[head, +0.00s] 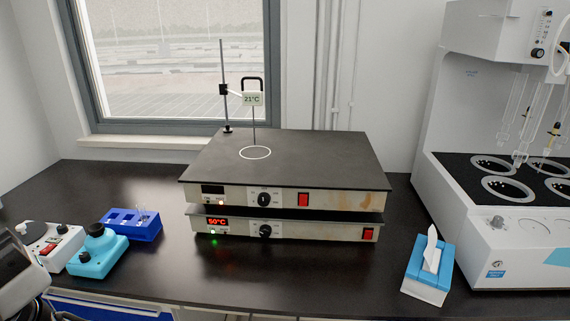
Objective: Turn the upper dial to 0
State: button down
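Two flat hot plates are stacked on the dark bench. The upper hot plate (330,152) has a black top with a white ring, and a steel front. The upper dial (264,199) is a round black knob at the middle of that front; its exact setting is too small to read. The upper display (213,189) is dark, with a small light below it. The lower hot plate (318,233) has its own black dial (265,231) and a lit red display (217,222) reading 50°C. No fingers of my gripper show in the head view.
A stand (223,90) with a 21°C thermometer (252,99) rises behind the upper plate. Left are a blue rack (131,226) and a light-blue device (94,252). Right are a tissue box (427,275) and a large white machine (470,120). Bench in front of the plates is clear.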

aim_at(264, 198)
jog(key=j+u, duration=0.2)
jog(key=u, duration=0.15)
jog(key=i+j+u, duration=0.15)
jog(key=u, duration=0.2)
jog(key=i+j+u, duration=0.1)
jog(key=u, duration=0.25)
jog(key=j, duration=0.1)
